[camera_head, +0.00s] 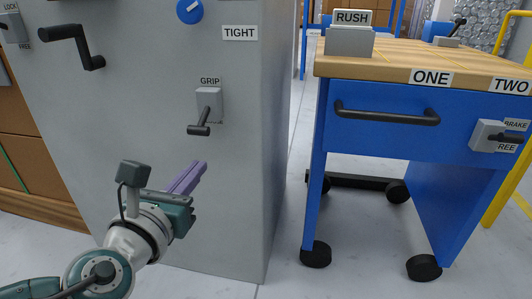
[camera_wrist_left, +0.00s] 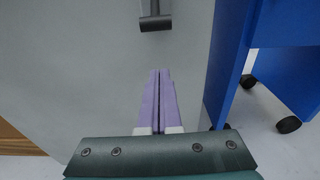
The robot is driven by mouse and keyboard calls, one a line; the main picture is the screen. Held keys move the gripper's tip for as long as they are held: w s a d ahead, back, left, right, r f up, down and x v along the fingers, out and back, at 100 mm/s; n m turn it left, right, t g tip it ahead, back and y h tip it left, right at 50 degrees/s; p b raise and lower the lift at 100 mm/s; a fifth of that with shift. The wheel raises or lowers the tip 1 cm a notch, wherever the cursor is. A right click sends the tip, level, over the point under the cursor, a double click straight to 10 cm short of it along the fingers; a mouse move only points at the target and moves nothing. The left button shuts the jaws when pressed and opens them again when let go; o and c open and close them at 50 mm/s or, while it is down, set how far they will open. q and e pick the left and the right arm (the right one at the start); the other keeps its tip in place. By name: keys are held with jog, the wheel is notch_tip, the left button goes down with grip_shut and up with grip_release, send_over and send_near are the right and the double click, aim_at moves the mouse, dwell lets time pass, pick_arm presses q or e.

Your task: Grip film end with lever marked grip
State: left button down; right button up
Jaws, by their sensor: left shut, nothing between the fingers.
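The lever (camera_head: 200,124) marked GRIP is a dark handle on a small grey housing (camera_head: 209,104) on the grey cabinet face. Its arm hangs down and ends in a dark crossbar. The lever also shows at the top of the left wrist view (camera_wrist_left: 155,22). My left gripper (camera_head: 199,168) has purple fingers that are shut and empty. It is below the lever and apart from it. The fingers also show in the left wrist view (camera_wrist_left: 159,76), pointing up toward the lever. No film end is clearly visible. My right gripper is out of view.
The grey cabinet (camera_head: 235,200) also carries a black crank (camera_head: 75,45), a blue knob (camera_head: 190,10) and a TIGHT label (camera_head: 240,33). A blue wheeled cart (camera_head: 400,130) with a wooden top stands to the right. A strip of floor (camera_head: 285,220) between them is free.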

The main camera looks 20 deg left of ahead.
aim_at(204, 117)
pick_arm(q)
jog(key=r, duration=0.1)
jog(key=w+r+p, duration=0.1)
jog(key=r+p, duration=0.1)
jog(key=shift+w+a+r, duration=0.2)
jog(key=shift+w+r, duration=0.1)
jog(key=shift+w, duration=0.1)
jog(key=shift+r, duration=0.1)
